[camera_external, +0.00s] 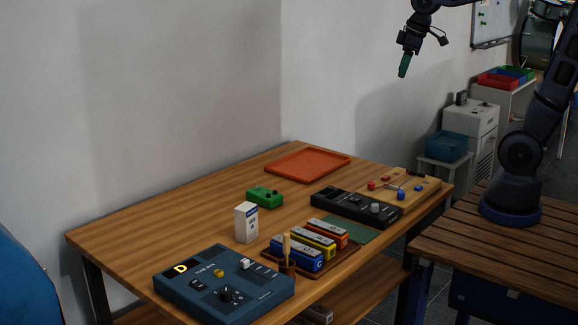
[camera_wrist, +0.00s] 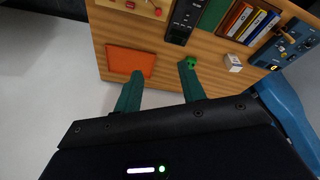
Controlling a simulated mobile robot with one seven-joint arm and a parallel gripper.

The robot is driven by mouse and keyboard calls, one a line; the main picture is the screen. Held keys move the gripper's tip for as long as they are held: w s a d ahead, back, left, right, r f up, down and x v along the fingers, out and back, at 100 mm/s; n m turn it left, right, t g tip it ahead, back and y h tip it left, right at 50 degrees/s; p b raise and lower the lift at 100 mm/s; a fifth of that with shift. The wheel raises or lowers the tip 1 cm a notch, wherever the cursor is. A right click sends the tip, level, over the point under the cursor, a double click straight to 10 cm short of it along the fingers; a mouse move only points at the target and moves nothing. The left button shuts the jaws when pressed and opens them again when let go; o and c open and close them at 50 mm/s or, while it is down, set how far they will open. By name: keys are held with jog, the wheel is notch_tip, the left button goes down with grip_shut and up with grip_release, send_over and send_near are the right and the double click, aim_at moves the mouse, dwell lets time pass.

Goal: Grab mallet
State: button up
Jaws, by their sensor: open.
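What looks like the mallet (camera_external: 287,248), a pale wooden stick, stands upright in a small brown holder (camera_external: 288,268) at the front of the table, beside the blue chime bar. My gripper (camera_external: 404,65) hangs high above and behind the table's right part, far from the mallet. In the wrist view its two green fingers (camera_wrist: 160,70) are apart with nothing between them.
The table (camera_external: 150,225) holds a blue tone box (camera_external: 225,285), a rack of coloured chime bars (camera_external: 318,240), a white box (camera_external: 246,222), a green pedal (camera_external: 264,196), a black device (camera_external: 355,208), a wooden board (camera_external: 425,190) and an orange tray (camera_external: 308,164). The table's left back is clear.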

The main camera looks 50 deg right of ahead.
jog(key=w+a+f+n+g, duration=0.1)
jog(key=w+a+n, duration=0.15)
jog(key=a, duration=0.45)
jog(key=w+a+f+n, duration=0.2)
jog(key=w+a, duration=0.2)
jog(key=a, duration=0.3)
jog(key=n+g, duration=0.2)
jog(key=n, duration=0.9)
send_over(286, 233)
jog(key=shift+h, duration=0.4)
notch_tip(286, 233, down, 20)
jog(key=shift+w+r, duration=0.1)
jog(key=shift+r, duration=0.1)
jog(key=shift+a+f, duration=0.1)
jog(key=shift+f, duration=0.1)
notch_tip(286, 233, down, 10)
jog(key=shift+f, duration=0.25)
grip_shut()
